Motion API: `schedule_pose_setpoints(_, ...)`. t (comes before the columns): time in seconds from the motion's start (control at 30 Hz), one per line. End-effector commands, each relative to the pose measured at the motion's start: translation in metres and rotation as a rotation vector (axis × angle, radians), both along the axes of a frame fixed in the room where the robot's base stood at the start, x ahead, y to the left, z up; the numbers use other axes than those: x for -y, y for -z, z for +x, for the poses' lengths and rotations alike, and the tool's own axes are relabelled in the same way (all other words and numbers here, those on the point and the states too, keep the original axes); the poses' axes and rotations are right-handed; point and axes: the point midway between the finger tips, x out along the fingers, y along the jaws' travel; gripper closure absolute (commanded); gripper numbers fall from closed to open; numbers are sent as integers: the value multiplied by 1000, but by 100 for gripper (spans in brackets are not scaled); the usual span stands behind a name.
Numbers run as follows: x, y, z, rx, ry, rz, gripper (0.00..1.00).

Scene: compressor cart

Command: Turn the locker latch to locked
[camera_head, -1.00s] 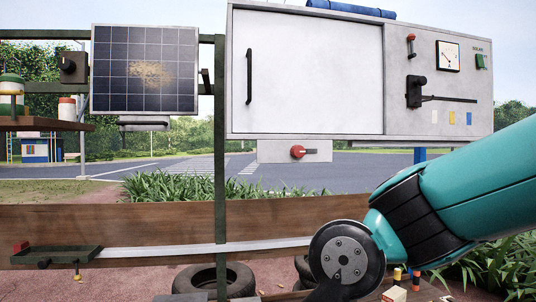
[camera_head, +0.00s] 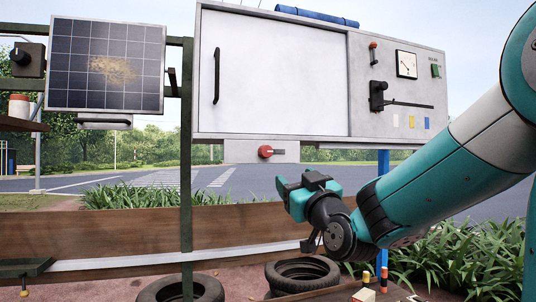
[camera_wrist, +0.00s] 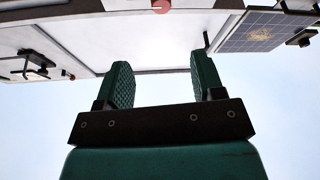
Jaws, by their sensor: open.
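The locker (camera_head: 272,72) is a large pale grey box with a white door and a black vertical handle (camera_head: 216,75). The red knob (camera_wrist: 161,5) is cut off by the top edge there.
A dusty solar panel (camera_head: 104,65) hangs at the left. A wooden board (camera_head: 110,235) and tyres (camera_head: 303,272) lie below.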

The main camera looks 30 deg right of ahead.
Motion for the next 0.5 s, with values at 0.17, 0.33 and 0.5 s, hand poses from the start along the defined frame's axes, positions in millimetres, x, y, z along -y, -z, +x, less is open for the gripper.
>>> schedule_pose_setpoints(0.17, 5, -20, 32, -5, -5, 2, 38)
schedule_pose_setpoints(0.33, 12, -35, 68, -6, -5, 3, 38)
schedule_pose_setpoints(0.5, 19, -48, 103, -3, -5, 3, 38)
